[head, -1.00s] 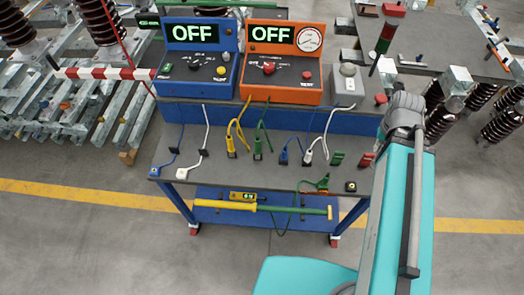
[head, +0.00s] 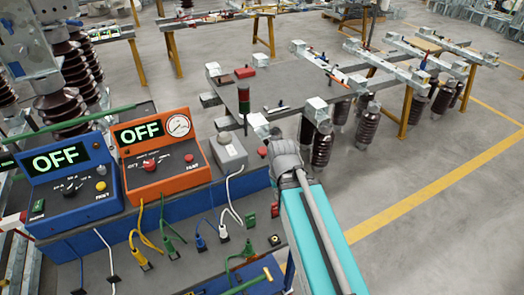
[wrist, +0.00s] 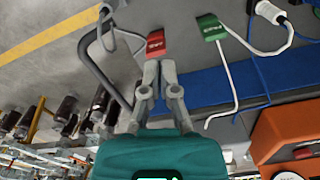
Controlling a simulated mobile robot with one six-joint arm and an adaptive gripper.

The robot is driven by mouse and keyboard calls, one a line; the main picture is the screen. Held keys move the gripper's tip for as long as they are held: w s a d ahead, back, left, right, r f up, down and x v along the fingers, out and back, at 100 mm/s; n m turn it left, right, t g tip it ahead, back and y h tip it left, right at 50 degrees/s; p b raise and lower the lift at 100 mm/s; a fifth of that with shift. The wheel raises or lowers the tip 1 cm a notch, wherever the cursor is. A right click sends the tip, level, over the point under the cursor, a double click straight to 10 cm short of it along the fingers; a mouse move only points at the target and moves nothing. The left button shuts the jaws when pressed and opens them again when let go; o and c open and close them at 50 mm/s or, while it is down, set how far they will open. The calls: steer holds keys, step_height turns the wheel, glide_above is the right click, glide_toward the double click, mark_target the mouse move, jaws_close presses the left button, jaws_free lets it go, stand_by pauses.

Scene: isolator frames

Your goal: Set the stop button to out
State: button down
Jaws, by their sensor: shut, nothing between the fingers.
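No button is labelled as the stop button legibly. A red round button (head: 262,152) sits at the right end of the bench, beside my grey arm joint in the head view. The orange unit (head: 168,180) carries a red knob (head: 149,165) and a smaller red button (head: 188,157); whether any is pressed in cannot be told. My gripper (wrist: 158,63) is shut and empty in the wrist view, its tips just below a red labelled block (wrist: 155,44). Contact cannot be told. In the head view the fingers are hidden.
A blue unit (head: 70,190) showing OFF stands left of the orange one, which also shows OFF. A grey box (head: 229,152), cables and a green block (wrist: 212,28) are nearby. A table with insulators (head: 320,145) stands beyond; the floor at right is clear.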

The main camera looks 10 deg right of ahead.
steer(key=c, duration=1)
jaws_free()
steer(key=shift+w, duration=0.15)
steer(key=shift+o, duration=1)
steer(key=shift+w+r, duration=0.2)
steer(key=shift+w, duration=0.05)
steer(key=o, duration=0.8)
steer(key=w+r+n+y+p, duration=0.1)
steer(key=w+r+n+p, duration=0.1)
steer(key=w, duration=0.4)
steer(key=shift+w+d+r+n+t+p, duration=0.3)
steer(key=shift+w+d+r+n+p, duration=0.15)
steer(key=shift+n, duration=0.35)
steer(key=n+t+y+p, duration=0.25)
steer(key=n+p, duration=0.25)
steer(key=n, duration=0.3)
glide_toward(264, 150)
step_height(264, 150, up, 5)
steer(key=d, duration=0.2)
steer(key=shift+a+f+g+y, duration=0.1)
steer(key=shift+f+g+y, duration=0.15)
steer(key=shift+g, duration=0.1)
steer(key=shift+f, duration=0.15)
steer(key=b+x, duration=1.2)
steer(key=x, duration=0.1)
steer(key=shift+a+f, duration=0.1)
steer(key=shift+f, duration=0.1)
